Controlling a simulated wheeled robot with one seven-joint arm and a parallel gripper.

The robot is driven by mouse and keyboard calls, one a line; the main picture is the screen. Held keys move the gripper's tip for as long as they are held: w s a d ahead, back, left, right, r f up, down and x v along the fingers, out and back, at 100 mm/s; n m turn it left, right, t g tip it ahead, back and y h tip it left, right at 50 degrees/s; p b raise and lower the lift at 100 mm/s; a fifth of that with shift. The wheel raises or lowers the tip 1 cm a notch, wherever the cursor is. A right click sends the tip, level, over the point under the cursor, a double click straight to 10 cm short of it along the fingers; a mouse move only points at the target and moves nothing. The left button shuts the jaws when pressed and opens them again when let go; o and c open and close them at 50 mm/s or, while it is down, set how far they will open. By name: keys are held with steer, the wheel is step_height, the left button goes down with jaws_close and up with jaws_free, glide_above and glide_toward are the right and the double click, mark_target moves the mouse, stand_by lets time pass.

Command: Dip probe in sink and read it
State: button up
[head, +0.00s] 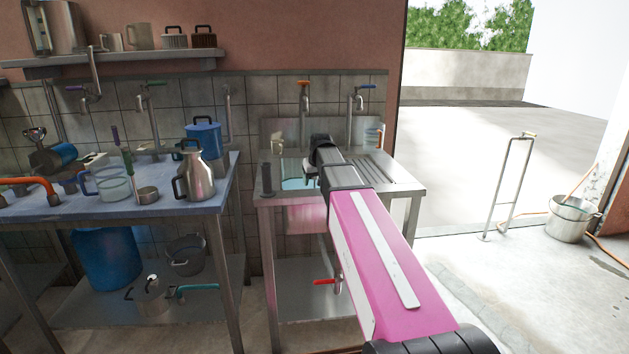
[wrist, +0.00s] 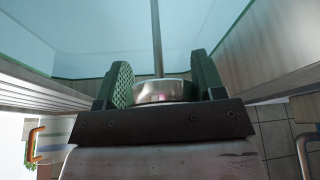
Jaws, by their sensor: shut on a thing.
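The metal sink (head: 393,171) stands against the tiled wall, its basin pale blue inside. My arm reaches over it in the head view, and my gripper (wrist: 161,78) is low at the basin. In the wrist view, the gripper's two green-padded fingers are shut on the probe (wrist: 165,91), around its round silver head. The probe's thin stem runs away from the fingers toward pale blue water (wrist: 95,30). I cannot tell whether its tip is under the surface. The probe's reading cannot be seen. In the head view, the arm hides the probe.
Taps (head: 305,97) rise behind the sink. The ribbed drainboard lies to the right of the basin. A blue-topped table (head: 150,208) at left holds a metal kettle (head: 195,172), a blue jug (head: 203,138) and a clear pitcher. Open floor lies at right, with a metal bucket (head: 568,222).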

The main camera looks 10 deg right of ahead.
step_height(320, 180, up, 19)
stand_by(1.7)
steer(key=shift+s, duration=0.1)
